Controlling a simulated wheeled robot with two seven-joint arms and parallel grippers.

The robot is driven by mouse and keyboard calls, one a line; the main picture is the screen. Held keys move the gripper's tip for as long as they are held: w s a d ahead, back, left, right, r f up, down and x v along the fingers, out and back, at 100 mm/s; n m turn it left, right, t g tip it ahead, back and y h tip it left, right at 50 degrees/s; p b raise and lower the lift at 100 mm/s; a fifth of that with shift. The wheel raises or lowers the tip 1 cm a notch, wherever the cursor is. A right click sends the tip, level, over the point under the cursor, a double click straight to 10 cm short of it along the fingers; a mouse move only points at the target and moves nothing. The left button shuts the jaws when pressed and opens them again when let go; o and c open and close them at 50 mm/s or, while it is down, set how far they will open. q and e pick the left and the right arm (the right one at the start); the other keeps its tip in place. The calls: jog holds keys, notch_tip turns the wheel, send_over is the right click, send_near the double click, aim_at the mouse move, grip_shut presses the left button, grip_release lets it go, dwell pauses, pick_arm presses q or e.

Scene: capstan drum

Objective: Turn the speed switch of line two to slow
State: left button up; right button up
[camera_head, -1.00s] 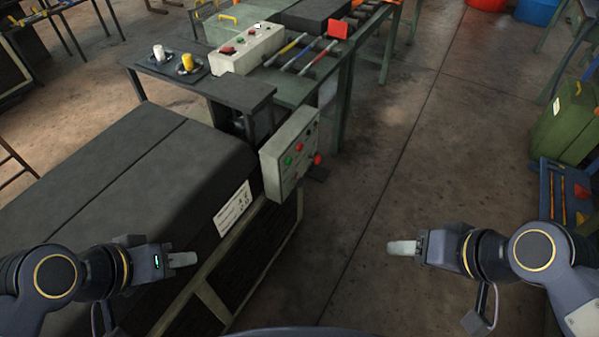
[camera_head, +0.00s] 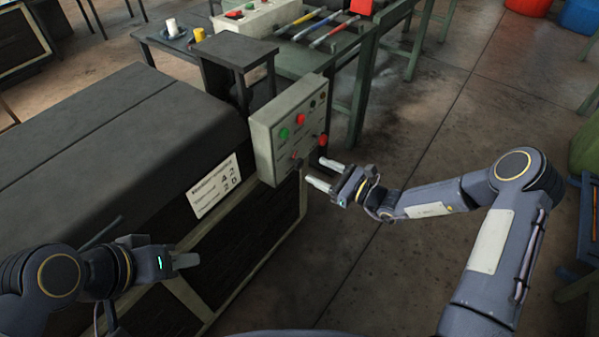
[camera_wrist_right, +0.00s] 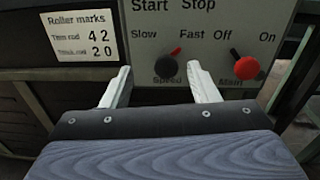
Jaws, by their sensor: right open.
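A pale control panel (camera_head: 262,140) stands on the corner of the dark machine. Its speed switch (camera_head: 296,161) is a dark knob low on its face. In the right wrist view, the speed switch (camera_wrist_right: 167,70) has a red pointer tilted up and right, toward "Fast"; "Slow" is at its upper left. My right gripper (camera_head: 320,174) is open in front of the panel, a little short of the knob. In the wrist view the knob appears between its fingertips. My left gripper (camera_head: 187,261) is low at the left, away from the panel; its jaw gap is hidden.
A green button (camera_head: 284,134) and a red button (camera_head: 300,119) are above. A roller-marks label (camera_head: 214,187) is on the machine. Another control box (camera_head: 258,17) stands behind.

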aim_at(302, 165)
jog(key=shift+m+t, duration=0.4)
jog(key=shift+m, duration=0.3)
jog(key=w+a, duration=0.1)
jog(key=a, duration=0.1)
jog(key=w+a+f, duration=0.1)
jog(key=w+a, duration=0.1)
jog(key=w+a+f, duration=0.1)
jog(key=w+a, duration=0.1)
jog(key=shift+w+a+f, duration=0.15)
jog(key=shift+a, duration=0.05)
jog(key=c, duration=0.9)
